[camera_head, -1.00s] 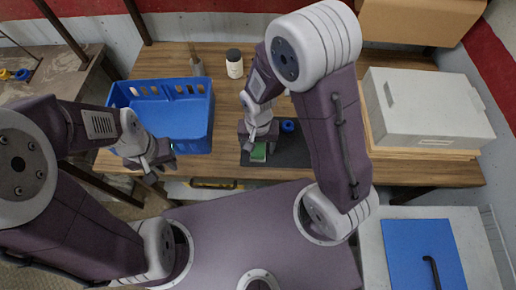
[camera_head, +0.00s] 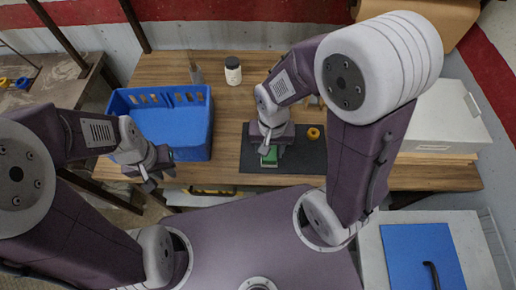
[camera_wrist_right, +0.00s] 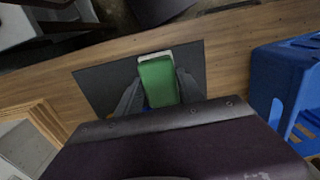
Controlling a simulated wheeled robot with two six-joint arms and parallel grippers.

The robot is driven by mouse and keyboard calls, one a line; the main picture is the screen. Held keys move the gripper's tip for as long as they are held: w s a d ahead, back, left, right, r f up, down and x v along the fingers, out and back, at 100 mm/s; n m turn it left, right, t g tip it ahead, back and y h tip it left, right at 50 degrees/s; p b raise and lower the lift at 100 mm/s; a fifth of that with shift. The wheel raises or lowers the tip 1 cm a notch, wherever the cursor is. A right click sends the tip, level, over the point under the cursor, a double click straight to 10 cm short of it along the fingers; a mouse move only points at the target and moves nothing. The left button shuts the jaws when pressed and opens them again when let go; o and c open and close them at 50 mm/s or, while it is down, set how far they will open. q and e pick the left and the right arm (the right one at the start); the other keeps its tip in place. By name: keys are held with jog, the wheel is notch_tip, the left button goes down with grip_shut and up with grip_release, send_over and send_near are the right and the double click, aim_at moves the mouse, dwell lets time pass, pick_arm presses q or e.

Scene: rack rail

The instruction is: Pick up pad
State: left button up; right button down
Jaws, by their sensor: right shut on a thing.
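The pad (camera_head: 270,158) is a small green block with a pale side, at the front part of a dark mat (camera_head: 300,158) on the wooden bench. It shows large in the right wrist view (camera_wrist_right: 158,82), between the two dark fingers. My right gripper (camera_head: 269,152) is shut on the pad, over the mat. The fingers and wrist hide part of the pad, and I cannot tell how far it is off the mat. My left gripper (camera_head: 156,181) is empty, its fingers apart, in front of a blue crate.
The blue crate (camera_head: 182,145) stands left of the mat. An orange ring (camera_head: 314,133) lies on the mat to the right. A white jar (camera_head: 233,71) stands at the back. A pale grey case (camera_head: 445,118) is at the right, partly behind my right arm.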

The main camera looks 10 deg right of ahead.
jog(key=s+d+r+b, duration=0.2)
jog(key=s+d+r, duration=0.2)
jog(key=s+d, duration=0.1)
jog(key=shift+s+r, duration=0.15)
